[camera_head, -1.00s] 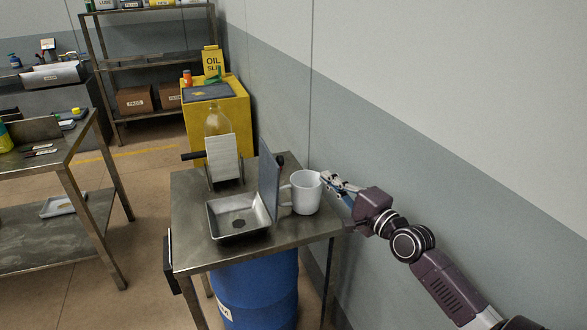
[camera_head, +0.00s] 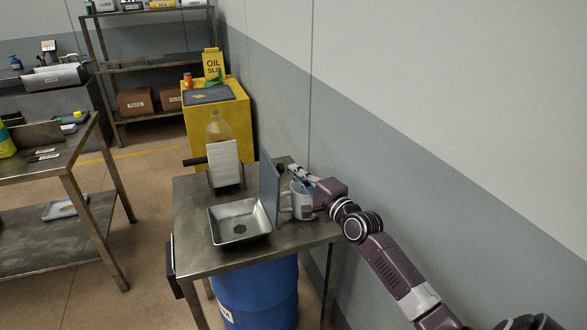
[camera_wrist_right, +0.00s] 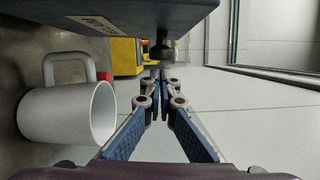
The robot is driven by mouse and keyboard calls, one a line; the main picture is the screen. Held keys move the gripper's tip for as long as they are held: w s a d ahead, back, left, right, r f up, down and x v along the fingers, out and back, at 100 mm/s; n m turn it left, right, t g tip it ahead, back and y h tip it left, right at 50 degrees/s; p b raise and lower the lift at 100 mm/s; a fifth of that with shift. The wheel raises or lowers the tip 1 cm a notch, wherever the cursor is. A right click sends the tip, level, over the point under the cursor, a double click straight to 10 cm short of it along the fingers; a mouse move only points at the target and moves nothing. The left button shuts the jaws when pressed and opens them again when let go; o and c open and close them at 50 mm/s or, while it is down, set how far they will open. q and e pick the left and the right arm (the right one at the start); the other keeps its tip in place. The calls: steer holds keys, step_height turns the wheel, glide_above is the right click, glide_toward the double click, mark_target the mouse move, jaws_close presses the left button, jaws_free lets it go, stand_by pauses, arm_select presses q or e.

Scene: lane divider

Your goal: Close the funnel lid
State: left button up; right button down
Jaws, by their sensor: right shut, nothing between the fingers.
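The funnel (camera_head: 217,229) is a square metal pan on the steel table, with a dark drain in its floor. Its lid (camera_head: 269,192) is a grey panel standing upright along the pan's right side. In the right wrist view the lid (camera_wrist_right: 180,14) runs across the top, with a dark knob (camera_wrist_right: 160,53) beyond the fingertips. My right gripper (camera_head: 291,169) is shut and empty, just right of the lid near its far edge. In the right wrist view the fingers (camera_wrist_right: 161,84) point toward the knob; contact cannot be told. My left gripper is not in view.
A white mug (camera_head: 300,206) stands right of the lid, beneath my right gripper; it also shows in the wrist view (camera_wrist_right: 62,115). A bottle (camera_head: 218,128) stands behind a white panel (camera_head: 224,163) at the table's back. The wall (camera_head: 400,190) is close on the right.

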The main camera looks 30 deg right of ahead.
steer(key=shift+w+a, duration=0.15)
steer(key=shift+a, duration=0.2)
